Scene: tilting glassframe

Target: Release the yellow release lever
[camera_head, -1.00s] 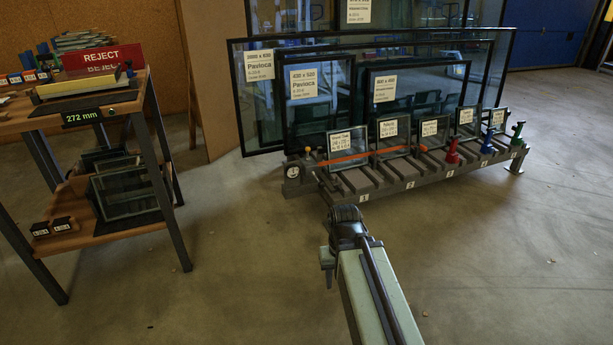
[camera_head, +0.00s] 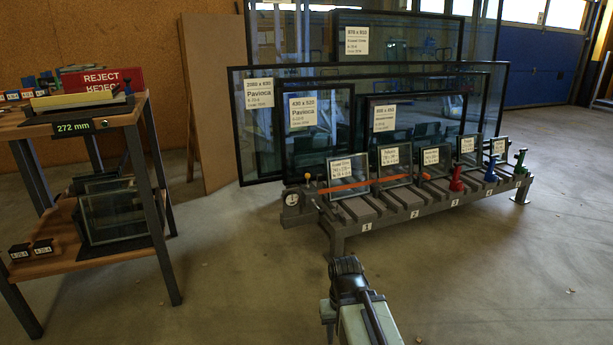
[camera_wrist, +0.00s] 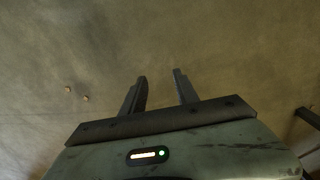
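A grey rack (camera_head: 345,227) with numbered slots holds tilted framed glass panes. A small yellowish-orange knob (camera_head: 308,177) stands at its left end; I cannot tell for sure that this is the yellow release lever. Another small orange-yellow part (camera_head: 425,175) shows between the panes near the middle, partly hidden. Red (camera_head: 457,180), blue (camera_head: 490,172) and green (camera_head: 520,161) handles stand along the right half. My arm's end (camera_head: 346,270) is in front of the rack, apart from it. In the wrist view my gripper (camera_wrist: 160,82) is open and empty above bare floor.
An orange bar (camera_head: 350,187) crosses the rack's left part. Large glass panes lean behind the rack. The floor in front is clear.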

